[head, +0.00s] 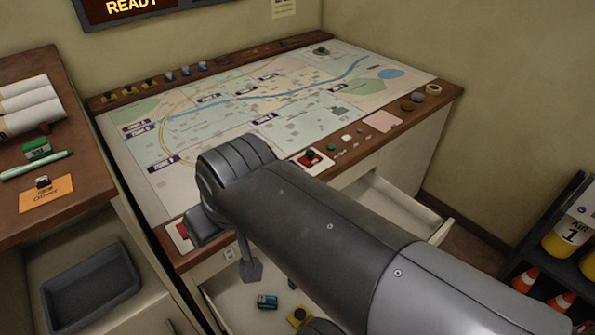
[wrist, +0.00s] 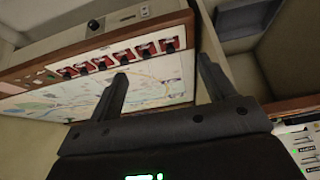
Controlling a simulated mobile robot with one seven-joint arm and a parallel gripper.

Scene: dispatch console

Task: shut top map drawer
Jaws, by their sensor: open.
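The map table (head: 240,112) has a pale drawer (head: 400,203) pulled out from under its front edge, at its right end in the head view. A pale open drawer interior (head: 232,300) also shows at the lower left, with a teal battery-like item (head: 267,301) and a yellow item (head: 298,317) in it. My arm covers the stretch between, so I cannot tell whether both are one wide drawer. In the wrist view my gripper (wrist: 160,78) has its two dark fingers apart with nothing between them. The table's edge and map lie beyond them. Contact with the drawer cannot be made out.
Red switches (wrist: 121,57) line the table edge in the wrist view. A wooden-topped cabinet (head: 88,205) with a grey bin (head: 90,285) stands at left. A dark rack (head: 558,245) with cylinders and orange cones stands at right. Some floor shows between table and rack.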

